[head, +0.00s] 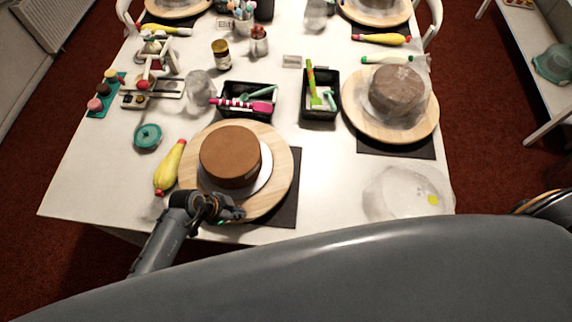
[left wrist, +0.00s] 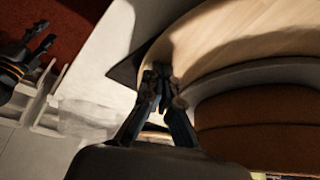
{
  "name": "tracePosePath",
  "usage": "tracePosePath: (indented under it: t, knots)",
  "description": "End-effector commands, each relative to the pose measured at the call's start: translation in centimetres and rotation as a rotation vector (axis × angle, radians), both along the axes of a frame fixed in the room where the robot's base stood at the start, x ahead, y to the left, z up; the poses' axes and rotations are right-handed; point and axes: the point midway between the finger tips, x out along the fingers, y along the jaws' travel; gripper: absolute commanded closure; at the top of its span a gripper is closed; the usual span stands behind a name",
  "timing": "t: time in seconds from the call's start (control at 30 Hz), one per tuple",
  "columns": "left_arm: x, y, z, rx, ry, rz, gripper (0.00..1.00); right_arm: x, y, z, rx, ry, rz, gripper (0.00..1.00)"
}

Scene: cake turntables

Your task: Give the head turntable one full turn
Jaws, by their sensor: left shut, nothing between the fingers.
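The nearest wooden turntable (head: 283,165) carries a white disc (head: 262,178) and a round brown cake (head: 230,155). It stands near the table's front edge, partly over a dark mat (head: 290,205). My left gripper (head: 232,213) is at the turntable's front rim, shut and empty. In the left wrist view the fingertips (left wrist: 160,76) overlap the rim of the wood (left wrist: 240,38), with the cake (left wrist: 255,110) to the right. I cannot tell whether they touch the rim. My right gripper (left wrist: 42,38) shows at the left of that view, fingers apart, away from the turntable.
A yellow piping bag (head: 170,168) lies close left of the turntable. Black trays (head: 320,112) stand behind it. Another turntable (head: 432,115) with a cake is at the right, with a clear dome (head: 405,192) in front. A teal round item (head: 148,136) lies at the left.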

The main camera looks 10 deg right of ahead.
Motion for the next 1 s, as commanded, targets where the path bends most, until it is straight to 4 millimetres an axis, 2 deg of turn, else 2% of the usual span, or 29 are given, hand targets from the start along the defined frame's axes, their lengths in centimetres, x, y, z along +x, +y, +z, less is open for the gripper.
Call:
tracePosePath:
  t: [0.1,0.33,0.77,1.0]
  knots:
    - [0.1,-2.0,0.1,-0.004,-0.002,-0.002,1.0,0.0,0.0,0.0,0.0,0.0,0.0,0.6]
    - [0.3,-5.0,0.0,-0.002,0.0,-0.001,1.0,0.0,0.0,0.0,0.0,0.0,0.0,0.6]
    - [0.4,-5.8,0.0,-0.001,0.0,0.0,1.0,0.0,0.0,0.0,0.0,0.0,0.0,0.6]
    - [1.6,-8.5,-0.1,-0.003,-0.001,-0.001,1.0,0.0,0.0,-0.5,0.0,0.0,0.0,0.6]
